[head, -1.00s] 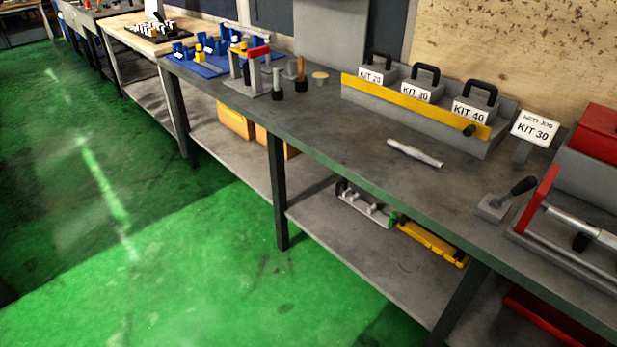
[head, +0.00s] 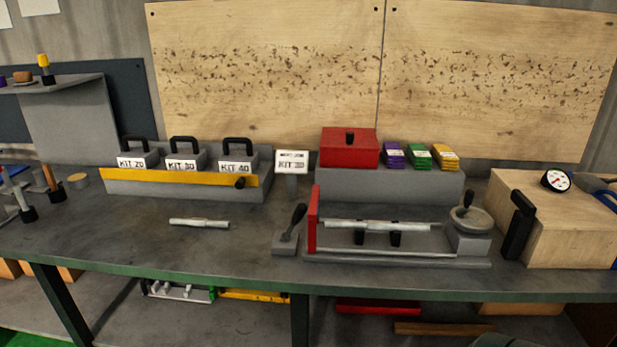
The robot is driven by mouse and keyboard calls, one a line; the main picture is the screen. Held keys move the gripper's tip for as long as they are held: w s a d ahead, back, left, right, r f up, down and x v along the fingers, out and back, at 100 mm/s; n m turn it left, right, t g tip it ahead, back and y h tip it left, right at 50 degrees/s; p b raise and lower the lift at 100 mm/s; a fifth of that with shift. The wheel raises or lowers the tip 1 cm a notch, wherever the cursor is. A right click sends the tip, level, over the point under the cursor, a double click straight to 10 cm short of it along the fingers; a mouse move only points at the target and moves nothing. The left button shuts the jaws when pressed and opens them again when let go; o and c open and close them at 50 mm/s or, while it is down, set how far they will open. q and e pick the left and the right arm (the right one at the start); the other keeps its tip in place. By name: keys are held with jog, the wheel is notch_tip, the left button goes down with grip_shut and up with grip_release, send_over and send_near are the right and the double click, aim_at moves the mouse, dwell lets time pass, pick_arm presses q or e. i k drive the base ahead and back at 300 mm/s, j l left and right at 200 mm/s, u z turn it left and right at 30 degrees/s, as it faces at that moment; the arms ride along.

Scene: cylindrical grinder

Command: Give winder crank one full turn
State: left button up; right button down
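A grey bench fixture (head: 400,262) stands on the right half of the bench. It has a red upright plate (head: 312,220) at its left end and a pale shaft (head: 375,226) lying across dark supports. At its right end is a round grey dish-like wheel (head: 472,220) with a short dark handle (head: 467,199) standing up from it; this looks like the winder crank. Nothing touches it. Neither of my grippers shows in the head view.
A small block with a dark lever (head: 290,235) stands left of the fixture. A loose pale shaft (head: 199,223) lies on the bench. A kit rack (head: 180,185), a red box (head: 348,150) and a wooden box with a dial (head: 555,225) stand behind or beside. The bench's front edge is clear.

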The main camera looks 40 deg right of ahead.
aim_at(467, 218)
jog(key=l+z, duration=0.1)
jog(key=z, duration=2.6)
jog(key=j, duration=0.1)
